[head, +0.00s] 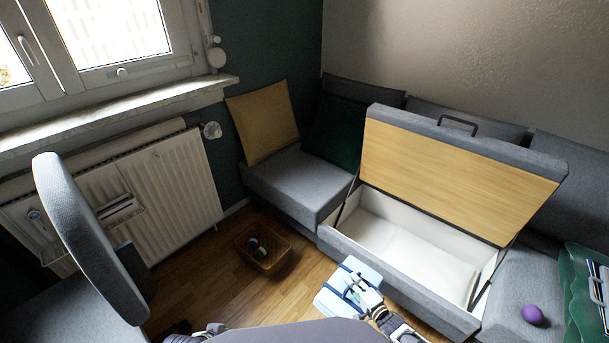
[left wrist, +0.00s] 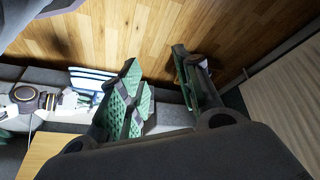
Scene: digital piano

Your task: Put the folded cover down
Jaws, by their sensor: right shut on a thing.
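The folded cover (head: 335,301) is a light blue, flat bundle with darker blue bands. My right gripper (head: 360,292) is shut on it and holds it in front of the open storage bench (head: 400,268). The cover also shows in the left wrist view (left wrist: 92,78), at the left, beside my right gripper. Part of the cover is hidden by the gripper in the head view. My left gripper (left wrist: 156,62) has its green-padded fingers spread apart with nothing between them.
The bench's wood-lined lid (head: 455,180) stands raised; its white compartment looks empty. A basket (head: 262,248) with small balls sits on the wooden floor. A purple ball (head: 533,315) and a green case (head: 585,290) rest on the right seat. A grey chair (head: 88,235) stands left.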

